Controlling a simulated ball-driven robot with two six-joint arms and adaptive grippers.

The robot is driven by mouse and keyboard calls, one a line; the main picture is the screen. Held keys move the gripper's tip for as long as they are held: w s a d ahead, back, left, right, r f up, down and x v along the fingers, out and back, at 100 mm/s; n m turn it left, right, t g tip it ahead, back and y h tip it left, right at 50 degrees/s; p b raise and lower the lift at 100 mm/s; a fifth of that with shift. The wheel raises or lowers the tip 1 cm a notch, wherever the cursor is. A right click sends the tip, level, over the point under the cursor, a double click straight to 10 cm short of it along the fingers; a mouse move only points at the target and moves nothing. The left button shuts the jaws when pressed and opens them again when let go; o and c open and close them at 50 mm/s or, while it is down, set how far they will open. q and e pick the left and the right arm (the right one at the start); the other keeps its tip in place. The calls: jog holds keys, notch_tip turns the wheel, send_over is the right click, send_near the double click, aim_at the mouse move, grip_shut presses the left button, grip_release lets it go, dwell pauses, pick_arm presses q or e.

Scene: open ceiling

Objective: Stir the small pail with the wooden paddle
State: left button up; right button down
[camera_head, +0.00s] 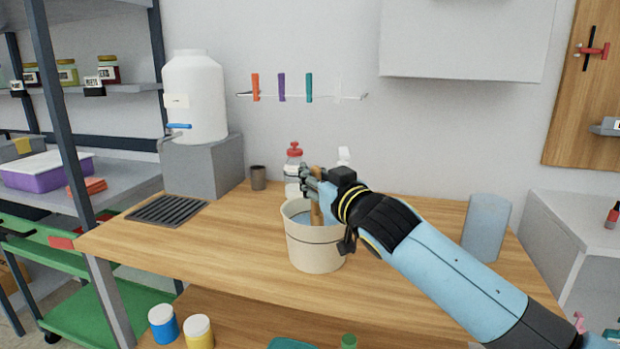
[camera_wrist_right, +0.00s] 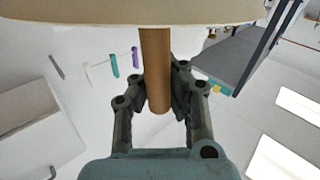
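The small pail (camera_head: 315,248) is cream with a thin dark band and stands upright on the wooden bench, with a grey-blue surface showing inside. The wooden paddle (camera_head: 317,216) stands nearly upright in the pail; its lower end is hidden inside. My right gripper (camera_head: 312,184) is above the pail's rim, shut on the paddle's handle. In the right wrist view the brown paddle handle (camera_wrist_right: 157,75) lies between both finger pads of the right gripper (camera_wrist_right: 158,92), and the pail's pale underside or rim (camera_wrist_right: 130,12) crosses the top. My left gripper is not in view.
Behind the pail stand a red-capped bottle (camera_head: 293,170) and a small dark cup (camera_head: 258,178). A white water tank (camera_head: 195,100) on a grey block and a drain grate (camera_head: 167,210) are at left. A blue-grey container (camera_head: 486,228) stands at right. The bench front (camera_head: 215,255) is clear.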

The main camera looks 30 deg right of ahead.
jog(key=shift+r, duration=0.1)
notch_tip(320, 180, up, 11)
jog(key=p, duration=1)
jog(key=shift+r, duration=0.1)
dwell(0.5)
notch_tip(320, 180, up, 3)
jog(key=p, duration=0.3)
dwell(1.0)
